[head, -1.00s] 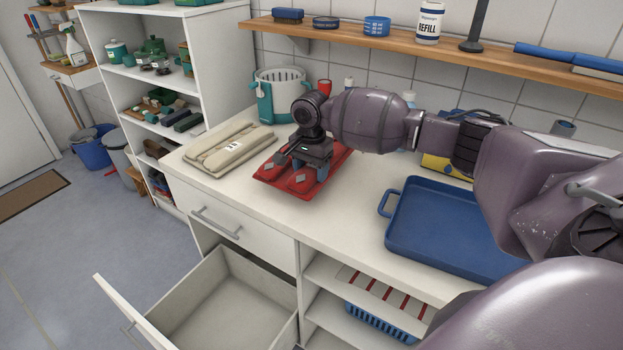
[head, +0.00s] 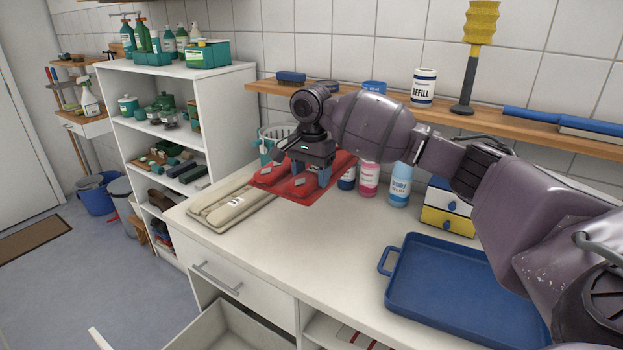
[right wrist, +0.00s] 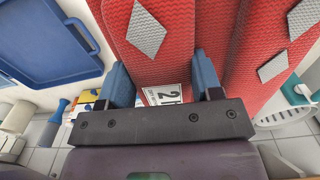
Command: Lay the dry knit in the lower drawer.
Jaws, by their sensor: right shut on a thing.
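My right gripper (head: 304,174) is shut on a folded red knit (head: 287,187) with grey diamonds and holds it above the back left of the counter. In the right wrist view the fingers (right wrist: 163,88) straddle a red fold (right wrist: 160,60) beside a white printed tag (right wrist: 163,95). A folded beige knit (head: 232,208) with a small label lies on the counter, just left of and below the red one in the picture. The lower drawer (head: 228,332) stands open and looks empty where it shows; its front part is cut off by the frame. I cannot tell which knit is dry. My left gripper is not in view.
A blue tray (head: 450,285) lies on the counter (head: 300,260) at the right. Bottles (head: 399,184) and a small drawer box (head: 447,209) stand along the wall under a wooden shelf (head: 390,103). The shut upper drawer (head: 225,270) is above the open one.

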